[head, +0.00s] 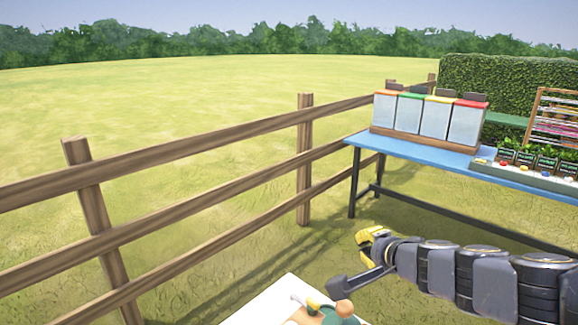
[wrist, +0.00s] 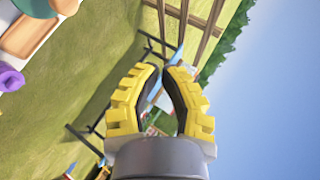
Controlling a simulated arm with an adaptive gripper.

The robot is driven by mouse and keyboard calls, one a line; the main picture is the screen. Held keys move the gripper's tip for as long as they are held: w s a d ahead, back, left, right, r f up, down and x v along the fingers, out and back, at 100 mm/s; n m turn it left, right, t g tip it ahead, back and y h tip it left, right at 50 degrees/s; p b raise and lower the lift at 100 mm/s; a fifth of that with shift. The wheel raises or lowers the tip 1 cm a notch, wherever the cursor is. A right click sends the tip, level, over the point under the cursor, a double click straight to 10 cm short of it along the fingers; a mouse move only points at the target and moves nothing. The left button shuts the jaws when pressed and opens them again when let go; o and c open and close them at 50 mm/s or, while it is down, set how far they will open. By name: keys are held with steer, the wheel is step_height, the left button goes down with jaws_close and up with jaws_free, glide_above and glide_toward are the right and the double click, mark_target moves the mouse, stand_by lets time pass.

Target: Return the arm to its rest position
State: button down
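My arm comes in from the right edge of the head view, stretched out to the left. My gripper (head: 366,247) is at its end, above the grass and beyond a white surface at the bottom. In the wrist view, my gripper (wrist: 163,67) shows two yellow fingers with dark inner pads.
A white table (head: 283,303) with small items is at the bottom, below my gripper. A blue table (head: 421,161) with lidded bins (head: 434,118) and potted plants (head: 546,159) stands at the right. A wooden fence (head: 200,153) runs along the left. Open grass lies between.

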steer(key=s+a+f+n+g+y, duration=0.2)
steer(key=s+a+n+g+y, duration=0.3)
steer(key=s+a+n, duration=0.65)
steer(key=s+d+f+n+g+h, duration=0.1)
steer(key=s+d+f+g+h, duration=0.1)
steer(key=s, duration=0.7)
steer(key=s+d+f+n+g+h, duration=0.1)
steer(key=s+d+f+g+h, duration=0.1)
steer(key=s+d+g+h, duration=0.3)
steer(key=s+g, duration=0.1)
steer(key=s, duration=0.3)
steer(key=shift+s+d+f+n+g, duration=0.15)
steer(key=shift+s+f+n+g, duration=0.15)
steer(key=shift+s+f+n, duration=0.1)
